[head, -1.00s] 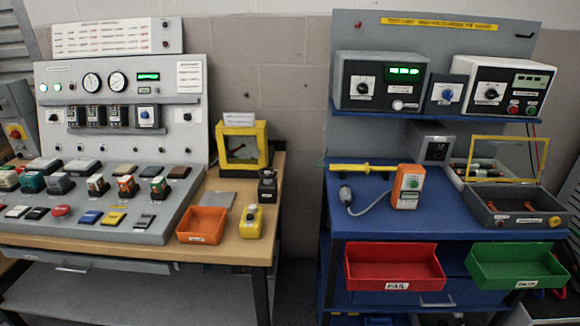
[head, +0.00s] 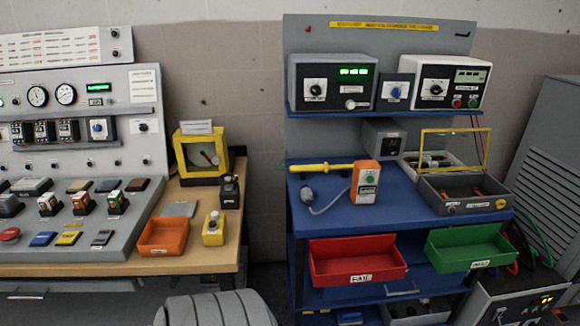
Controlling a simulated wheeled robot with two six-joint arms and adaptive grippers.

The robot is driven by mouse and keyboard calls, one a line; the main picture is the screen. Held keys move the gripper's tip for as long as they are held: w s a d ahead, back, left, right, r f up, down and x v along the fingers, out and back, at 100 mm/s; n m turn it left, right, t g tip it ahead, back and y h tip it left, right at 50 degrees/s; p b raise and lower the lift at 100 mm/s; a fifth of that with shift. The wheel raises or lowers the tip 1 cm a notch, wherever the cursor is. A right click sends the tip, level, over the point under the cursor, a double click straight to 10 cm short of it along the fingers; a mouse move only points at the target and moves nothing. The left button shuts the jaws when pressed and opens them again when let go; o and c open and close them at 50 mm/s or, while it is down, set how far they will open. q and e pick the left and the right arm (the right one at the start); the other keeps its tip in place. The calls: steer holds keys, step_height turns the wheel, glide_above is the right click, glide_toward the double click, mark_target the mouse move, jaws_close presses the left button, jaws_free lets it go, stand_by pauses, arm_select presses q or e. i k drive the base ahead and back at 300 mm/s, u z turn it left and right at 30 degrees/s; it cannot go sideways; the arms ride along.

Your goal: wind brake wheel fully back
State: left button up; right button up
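I cannot make out a brake wheel in the head view. A grey ribbed rounded body (head: 216,309) shows at the bottom edge, cut off by the frame. I cannot tell what it is. Neither of my grippers is in view.
A grey control console (head: 75,215) stands on a wooden bench at left. A blue bench (head: 300,222) with test boxes, a red bin (head: 357,262) and a green bin (head: 470,249) stands at right. A louvred grey cabinet (head: 550,170) is at far right. A narrow gap separates the benches.

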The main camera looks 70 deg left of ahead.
mark_target(228, 180)
steer(key=z, duration=0.1)
steer(key=k, duration=1.1)
steer(key=u, duration=1.4)
